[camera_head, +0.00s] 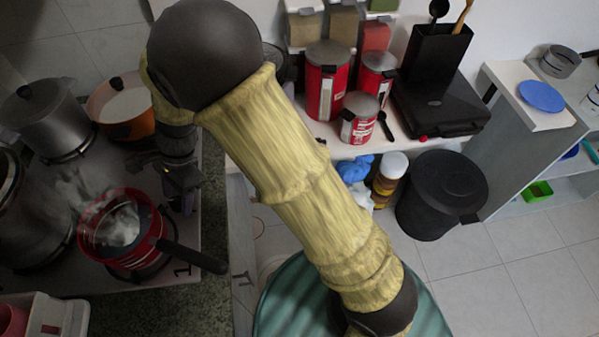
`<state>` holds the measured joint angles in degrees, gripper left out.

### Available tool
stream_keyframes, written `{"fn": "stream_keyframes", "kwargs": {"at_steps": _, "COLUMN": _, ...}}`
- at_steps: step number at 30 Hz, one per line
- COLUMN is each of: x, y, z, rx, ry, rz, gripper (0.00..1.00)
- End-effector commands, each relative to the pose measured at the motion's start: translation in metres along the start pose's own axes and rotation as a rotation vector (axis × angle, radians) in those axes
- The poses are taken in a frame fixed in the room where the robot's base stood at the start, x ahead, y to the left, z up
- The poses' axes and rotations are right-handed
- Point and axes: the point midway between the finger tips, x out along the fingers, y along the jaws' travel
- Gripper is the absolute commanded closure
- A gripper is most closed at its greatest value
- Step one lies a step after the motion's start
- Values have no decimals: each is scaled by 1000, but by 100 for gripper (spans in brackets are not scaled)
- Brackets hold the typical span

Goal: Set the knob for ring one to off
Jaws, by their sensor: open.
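The stove (170,287) is at the left, with several pots on it. A figure "1" is marked on its surface near the front right corner, beside a steaming red pan (121,256). My gripper (184,200) is dark and points down over the right edge of the stove, just behind and right of the red pan. It is open and I see nothing held in it. I cannot make out the knob for ring one; my gripper and wrist cover part of that edge. Whether the gripper touches anything cannot be told.
The red pan's dark handle (195,257) juts right over the speckled counter (217,295), close below my gripper. A grey pot (45,115) and an orange pot (122,104) stand behind. Red canisters (327,85) stand on a shelf right of my arm.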

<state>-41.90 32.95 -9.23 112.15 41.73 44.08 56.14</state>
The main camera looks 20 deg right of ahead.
Motion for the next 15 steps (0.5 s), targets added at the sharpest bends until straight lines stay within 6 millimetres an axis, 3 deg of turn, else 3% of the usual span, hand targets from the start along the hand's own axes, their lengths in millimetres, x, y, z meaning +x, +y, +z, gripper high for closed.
{"fn": "stream_keyframes", "kwargs": {"at_steps": 1, "x": -14, "y": -2, "z": 0, "rx": -5, "ry": 0, "rz": -7, "gripper": 43}}
{"fn": "stream_keyframes", "kwargs": {"at_steps": 15, "x": -89, "y": -2, "z": 0, "rx": -9, "ry": 1, "rz": -4, "gripper": 43}}
